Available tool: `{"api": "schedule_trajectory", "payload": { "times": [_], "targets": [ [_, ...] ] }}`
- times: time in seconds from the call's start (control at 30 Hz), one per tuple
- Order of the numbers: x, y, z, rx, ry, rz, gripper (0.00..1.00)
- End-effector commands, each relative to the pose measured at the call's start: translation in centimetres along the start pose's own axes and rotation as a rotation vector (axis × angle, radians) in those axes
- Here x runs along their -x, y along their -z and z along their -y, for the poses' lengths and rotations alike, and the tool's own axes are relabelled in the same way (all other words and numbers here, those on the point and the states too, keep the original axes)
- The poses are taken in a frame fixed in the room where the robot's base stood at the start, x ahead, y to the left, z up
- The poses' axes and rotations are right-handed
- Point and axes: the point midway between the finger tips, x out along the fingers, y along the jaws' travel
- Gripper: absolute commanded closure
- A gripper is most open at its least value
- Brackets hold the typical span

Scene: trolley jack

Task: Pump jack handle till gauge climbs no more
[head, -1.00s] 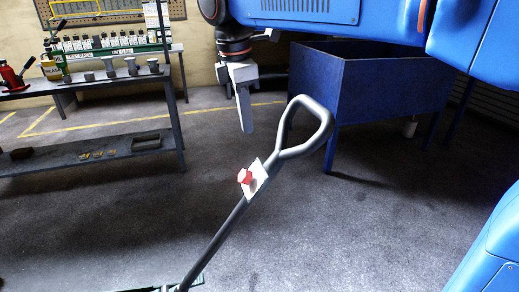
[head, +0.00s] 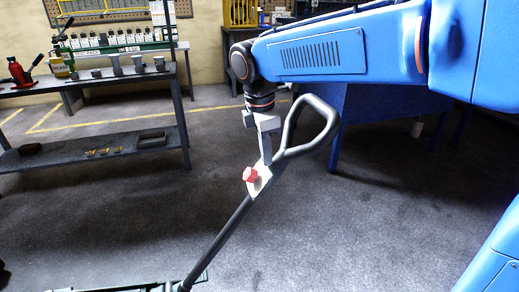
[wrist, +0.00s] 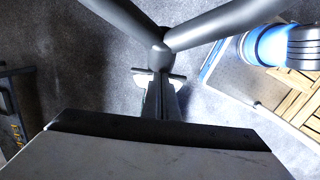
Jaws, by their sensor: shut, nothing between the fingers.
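The jack handle (head: 230,225) is a dark grey bar with a looped grip (head: 325,145) at its top, rising tilted to the right. A white plate with a red knob (head: 250,174) sits on the bar below the loop. A green part of the jack (head: 150,287) shows at the bottom edge. My gripper (head: 265,150) is shut and empty, pointing down at the loop's left side, close to where loop and bar join; contact cannot be told. In the wrist view, the handle's fork (wrist: 160,45) lies just beyond my gripper (wrist: 160,125). No gauge is readable.
A grey workbench (head: 95,80) with bottles, metal parts and a red bottle jack (head: 17,70) stands at the left. A wooden slatted piece (wrist: 298,95) shows at right in the wrist view. Open floor surrounds the handle.

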Motion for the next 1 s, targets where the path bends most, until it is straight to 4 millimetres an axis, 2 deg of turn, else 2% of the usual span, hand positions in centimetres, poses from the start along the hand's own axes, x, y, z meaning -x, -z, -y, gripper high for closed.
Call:
{"api": "schedule_trajectory", "payload": {
  "times": [0.67,0.87,1.0],
  "targets": [
    [-0.8,-1.1,0.0,-0.001,0.000,-0.010,1.00],
    [-2.4,-3.1,0.1,-0.007,0.001,-0.041,1.00],
    [-4.1,-5.2,0.2,-0.011,0.002,-0.074,1.00]
  ]
}}
